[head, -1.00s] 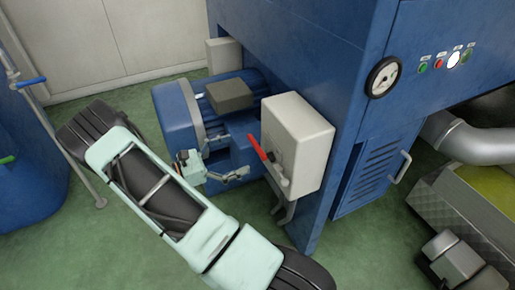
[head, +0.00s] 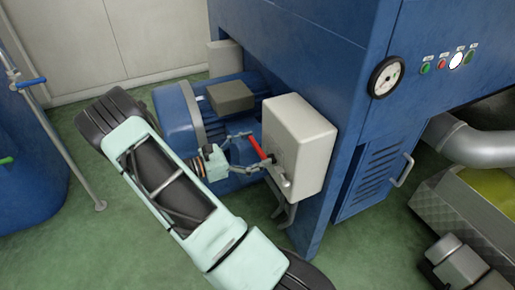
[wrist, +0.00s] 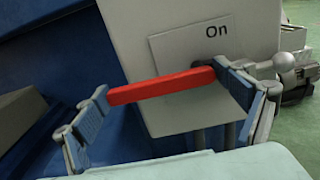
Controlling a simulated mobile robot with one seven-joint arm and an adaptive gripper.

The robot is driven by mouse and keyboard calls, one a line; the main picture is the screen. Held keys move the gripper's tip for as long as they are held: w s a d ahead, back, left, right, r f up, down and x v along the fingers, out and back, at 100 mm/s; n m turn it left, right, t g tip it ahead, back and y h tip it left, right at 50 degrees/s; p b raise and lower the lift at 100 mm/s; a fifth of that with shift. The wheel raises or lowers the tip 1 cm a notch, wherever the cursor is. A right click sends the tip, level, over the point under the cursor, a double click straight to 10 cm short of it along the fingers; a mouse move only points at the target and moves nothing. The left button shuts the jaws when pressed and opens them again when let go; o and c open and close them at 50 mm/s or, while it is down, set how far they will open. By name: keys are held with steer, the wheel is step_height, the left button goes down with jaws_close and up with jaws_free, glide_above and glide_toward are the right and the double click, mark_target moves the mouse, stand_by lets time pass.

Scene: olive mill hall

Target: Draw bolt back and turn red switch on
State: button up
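The red switch (head: 257,147) is a lever handle on the side of a pale grey box (head: 304,135). In the wrist view the red switch (wrist: 160,85) lies lengthwise across the gap between my fingers, near both pads; whether it touches them I cannot tell. My gripper (wrist: 163,83) is open around it, and in the head view my gripper (head: 252,154) reaches the box's left side. A plate (wrist: 190,50) marked "On" is above the handle. A metal bolt with a round knob (wrist: 285,63) is beside my right finger; its exact position is partly hidden.
A blue motor (head: 180,117) stands just behind my gripper. The blue machine (head: 345,60) with a gauge (head: 385,77) and small buttons rises to the right. A blue tank (head: 30,150) is at far left.

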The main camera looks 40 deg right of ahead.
mark_target(276, 144)
steer(key=shift+d, duration=0.15)
steer(key=c, duration=0.8)
steer(key=shift+r, duration=0.1)
steer(key=r+m, duration=0.1)
steer(key=m, duration=0.1)
steer(key=m+p, duration=0.1)
steer(key=m, duration=0.1)
steer(key=shift+s+r, duration=0.15)
steer(key=shift+r, duration=0.25)
steer(key=m, duration=0.1)
steer(key=r+m, duration=0.1)
steer(key=m, duration=0.1)
steer(key=s+m, duration=0.1)
steer(key=shift+r+p, duration=0.25)
steer(key=shift+p, duration=0.15)
steer(key=m, duration=0.1)
steer(key=s+m, duration=0.1)
steer(key=m, duration=0.1)
steer(key=r+m, duration=0.1)
steer(key=m, duration=0.1)
steer(key=shift+s+a, duration=0.25)
steer(key=shift+s, duration=0.1)
steer(key=shift+s+a+r+m, duration=0.15)
steer(key=shift+s+m, duration=0.4)
steer(key=shift+m, duration=0.7)
steer(key=shift+s+a+r+m, duration=0.1)
steer(key=shift+s+m, duration=0.4)
steer(key=shift+m, duration=0.75)
